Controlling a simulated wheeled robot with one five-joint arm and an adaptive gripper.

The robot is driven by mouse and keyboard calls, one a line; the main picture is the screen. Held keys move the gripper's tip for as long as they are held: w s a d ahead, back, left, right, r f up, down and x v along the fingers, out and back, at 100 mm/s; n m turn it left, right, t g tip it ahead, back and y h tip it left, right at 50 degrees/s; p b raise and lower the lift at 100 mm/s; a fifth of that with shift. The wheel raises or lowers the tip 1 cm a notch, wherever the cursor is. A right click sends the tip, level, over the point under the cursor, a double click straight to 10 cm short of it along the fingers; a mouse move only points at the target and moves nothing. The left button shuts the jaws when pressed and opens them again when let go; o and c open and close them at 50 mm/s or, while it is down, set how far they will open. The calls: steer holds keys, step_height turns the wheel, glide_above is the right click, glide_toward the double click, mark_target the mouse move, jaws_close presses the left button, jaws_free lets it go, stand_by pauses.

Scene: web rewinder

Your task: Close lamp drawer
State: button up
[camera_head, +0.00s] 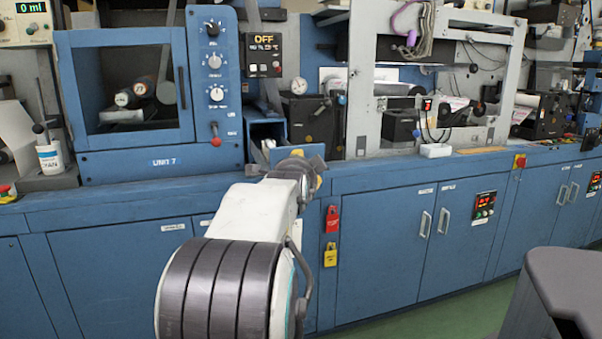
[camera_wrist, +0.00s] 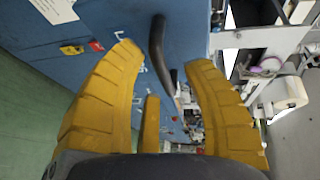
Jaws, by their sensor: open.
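The lamp drawer (camera_head: 268,130) appears as a narrow blue opening right of the UNIT 7 housing, with a blue part jutting toward me; my wrist hides most of its front. My gripper (camera_head: 312,168) is in front of it at counter height, its yellow fingers partly hidden by my own arm. In the wrist view my yellow gripper (camera_wrist: 165,75) is open, fingers spread wide. A dark bar-like handle (camera_wrist: 157,45) on a blue face lies between the fingertips. I cannot tell whether a finger touches it.
The UNIT 7 housing (camera_head: 150,100) with knobs stands left. A grey frame machine (camera_head: 355,90) stands right. Blue cabinets (camera_head: 410,230) run below, with a red lock (camera_head: 333,219) and a yellow lock (camera_head: 331,255). Green floor is clear; a dark grey object (camera_head: 565,280) is lower right.

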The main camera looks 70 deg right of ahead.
steer(key=shift+w+d+f, duration=0.15)
steer(key=shift+d, duration=0.4)
steer(key=shift+c, duration=0.2)
jaws_close()
